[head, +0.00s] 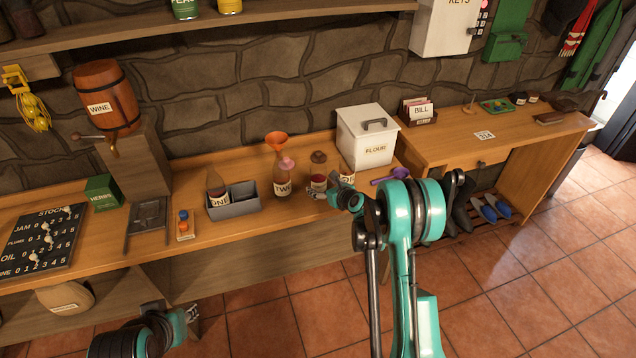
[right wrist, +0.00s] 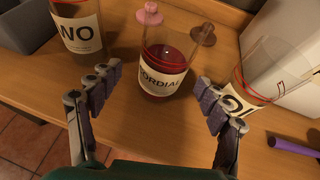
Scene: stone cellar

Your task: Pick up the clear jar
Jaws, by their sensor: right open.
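A clear glass jar of red liquid, labelled CORDIAL, stands upright on the wooden counter in the right wrist view (right wrist: 168,58); it also shows in the head view (head: 318,183). My right gripper (right wrist: 157,84) is open and empty. In the right wrist view its fingers are spread to the left and right of the jar's lower part, apart from it. The right gripper in the head view (head: 322,194) is at the jar's near side. A second labelled clear vessel (right wrist: 243,97) stands right of it, partly behind a finger. My left gripper (head: 190,314) is low at the counter's front; its jaws are unclear.
Bottle TWO (head: 282,184) stands close left of the jar, with an orange funnel (head: 276,140) behind. A grey divided bin (head: 235,207) is farther left. The white flour bin (head: 368,136) is behind right, and a purple scoop (head: 391,176) lies right. Bare counter lies in front.

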